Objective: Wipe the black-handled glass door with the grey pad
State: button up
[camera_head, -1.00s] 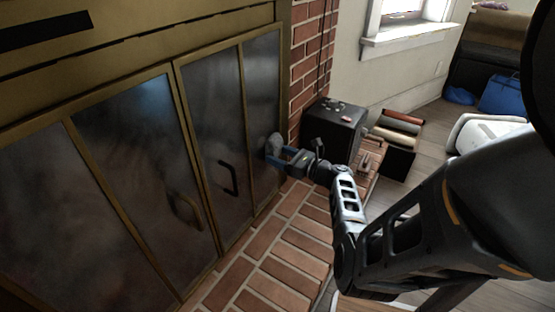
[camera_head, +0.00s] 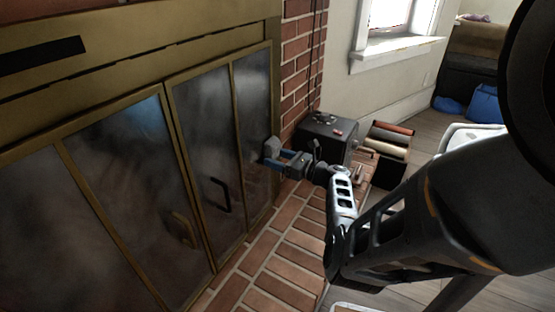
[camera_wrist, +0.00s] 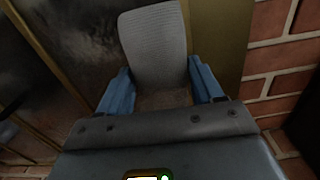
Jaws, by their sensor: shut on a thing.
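The glass door with the black handle (camera_head: 222,195) is the right-hand one of the brass-framed fireplace front; its smoky glass (camera_head: 203,130) looks shut. The grey pad (camera_head: 271,148) is at the narrow right-most pane (camera_head: 252,100), near its right brass edge. My gripper (camera_head: 277,160), with blue fingers, is shut on the pad. In the wrist view the ribbed pad (camera_wrist: 153,45) stands upright between the blue fingers (camera_wrist: 160,88), in front of dark glass and the brass frame. I cannot tell whether the pad touches the glass.
A brass-handled door (camera_head: 130,180) is to the left. A brick wall (camera_head: 300,60) rises just right of the frame, and a brick hearth (camera_head: 275,245) lies below. A black box (camera_head: 328,135) with small items on top stands right of my gripper, beside rolled pieces (camera_head: 388,140).

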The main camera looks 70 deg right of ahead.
aim_at(248, 172)
jog(key=shift+r, duration=0.5)
jog(key=shift+w+a+f+p, duration=0.1)
jog(key=shift+w+a+p, duration=0.15)
jog(key=shift+a+p, duration=0.65)
jog(key=shift+w+a+p, duration=0.2)
jog(key=shift+a+p, duration=0.5)
jog(key=shift+a, duration=0.3)
jog(key=shift+w+a+p, duration=0.25)
jog(key=shift+a+p, duration=0.25)
jog(key=shift+a, duration=0.2)
jog(key=shift+w+a+p, duration=0.2)
jog(key=shift+a+p, duration=0.25)
jog(key=shift+a, duration=0.3)
jog(key=shift+w+a+p, duration=0.25)
jog(key=shift+a+p, duration=0.25)
jog(key=shift+a, duration=0.2)
jog(key=shift+w+a+p, duration=0.15)
jog(key=shift+a+p, duration=0.3)
jog(key=shift+a, duration=0.3)
jog(key=shift+w+a+p, duration=0.15)
jog(key=shift+a+p, duration=0.3)
jog(key=shift+a, duration=0.3)
jog(key=shift+s, duration=0.1)
jog(key=p+v, duration=0.1)
jog(key=v, duration=0.5)
jog(key=shift+p, duration=0.3)
jog(key=shift+s+d, duration=0.1)
